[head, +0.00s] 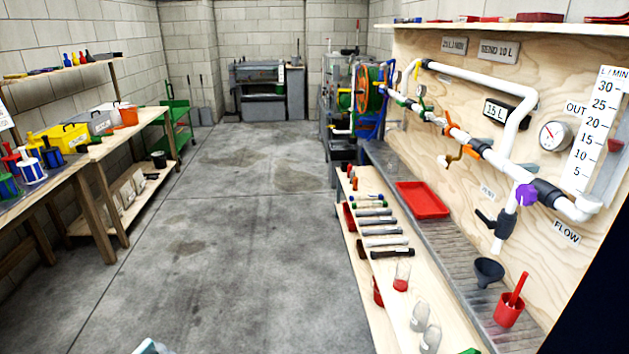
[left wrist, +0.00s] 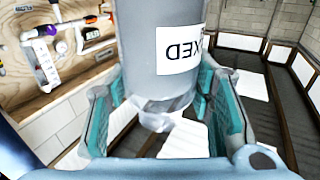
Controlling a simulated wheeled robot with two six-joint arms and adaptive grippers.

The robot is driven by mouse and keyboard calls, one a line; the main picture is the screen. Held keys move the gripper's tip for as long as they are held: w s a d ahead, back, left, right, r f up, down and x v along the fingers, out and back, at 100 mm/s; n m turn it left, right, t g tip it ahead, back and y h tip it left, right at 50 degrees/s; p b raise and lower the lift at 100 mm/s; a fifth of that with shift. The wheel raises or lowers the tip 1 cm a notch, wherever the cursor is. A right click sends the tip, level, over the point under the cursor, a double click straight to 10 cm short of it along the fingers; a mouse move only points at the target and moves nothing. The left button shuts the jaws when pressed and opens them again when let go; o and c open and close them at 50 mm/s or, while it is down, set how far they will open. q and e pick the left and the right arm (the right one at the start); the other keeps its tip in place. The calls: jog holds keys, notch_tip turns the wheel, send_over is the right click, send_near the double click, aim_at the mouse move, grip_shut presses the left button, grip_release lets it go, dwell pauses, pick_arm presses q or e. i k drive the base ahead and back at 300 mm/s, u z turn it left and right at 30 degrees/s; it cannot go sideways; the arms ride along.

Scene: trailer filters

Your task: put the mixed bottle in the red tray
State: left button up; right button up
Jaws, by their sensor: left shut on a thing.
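The mixed bottle (left wrist: 150,45) is a large grey cylinder with a white label; the letters "XED" show on it upside down. My left gripper (left wrist: 165,105) has its teal-padded fingers on both sides of the bottle's narrow end and is shut on it. The red tray (head: 422,200) lies on the grey grated bench to the right, empty, well apart from that piece.
A wooden shelf (head: 410,315) with tools, bottles and a beaker runs in front of the grated bench (head: 450,252). A grey funnel (head: 488,271) and a red cup (head: 509,309) stand nearer than the tray. White pipes (head: 480,82) hang above. The middle floor is clear.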

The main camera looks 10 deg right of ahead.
aim_at(426, 210)
jog(key=i, duration=3.35)
jog(key=z, duration=3.7)
